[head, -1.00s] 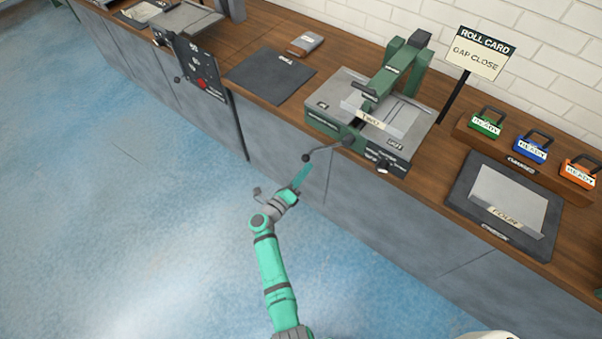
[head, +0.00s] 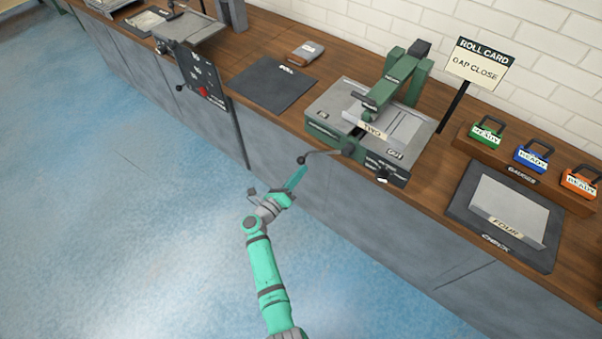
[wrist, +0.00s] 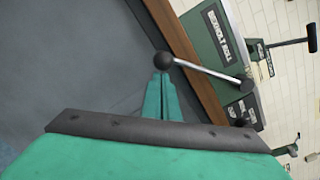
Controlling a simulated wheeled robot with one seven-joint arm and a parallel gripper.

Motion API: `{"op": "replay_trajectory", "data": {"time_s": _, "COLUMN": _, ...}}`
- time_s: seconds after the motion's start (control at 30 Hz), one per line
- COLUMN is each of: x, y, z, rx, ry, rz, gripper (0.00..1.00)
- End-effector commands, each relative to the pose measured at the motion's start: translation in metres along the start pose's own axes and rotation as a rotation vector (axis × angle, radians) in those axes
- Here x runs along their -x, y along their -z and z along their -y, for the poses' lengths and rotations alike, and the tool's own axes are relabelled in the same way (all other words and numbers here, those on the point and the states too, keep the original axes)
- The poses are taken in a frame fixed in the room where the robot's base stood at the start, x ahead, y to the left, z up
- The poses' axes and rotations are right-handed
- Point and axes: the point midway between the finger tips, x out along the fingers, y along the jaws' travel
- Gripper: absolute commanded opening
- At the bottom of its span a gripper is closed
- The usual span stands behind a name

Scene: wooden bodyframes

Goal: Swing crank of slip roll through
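The slip roll (head: 330,128) is a green and grey bench machine on the wooden counter, with a grey sheet labelled TWO (head: 402,132) on it. Its crank (head: 325,154) sticks out over the counter's front edge, pointing left and ending in a dark ball knob (head: 301,160). In the wrist view the knob (wrist: 159,60) lies just beyond my fingertips, and the crank's bar (wrist: 207,73) runs right to the machine. My gripper (head: 300,172) is just below the knob. Its teal fingers (wrist: 162,78) look closed together, with nothing seen between them. I cannot tell whether they touch the knob.
A ROLL CARD sign (head: 476,66) reading GAP CLOSE stands behind the roll. To the right are a dark check pad (head: 465,202) with a sheet labelled FOUR and green, blue and orange gauges (head: 532,157). A dark mat (head: 262,90) lies left. The floor in front is clear.

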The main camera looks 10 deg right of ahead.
Motion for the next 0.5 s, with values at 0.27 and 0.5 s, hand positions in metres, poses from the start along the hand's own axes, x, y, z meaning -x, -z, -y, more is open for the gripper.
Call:
{"op": "replay_trajectory", "data": {"time_s": 0.27, "x": 0.002, "y": 0.007, "z": -0.002, "rx": -0.003, "ry": -0.003, "rz": 0.01, "gripper": 0.0}}
{"op": "replay_trajectory", "data": {"time_s": 0.5, "x": 0.022, "y": 0.037, "z": -0.001, "rx": 0.0, "ry": 0.005, "rz": -0.003, "gripper": 0.0}}
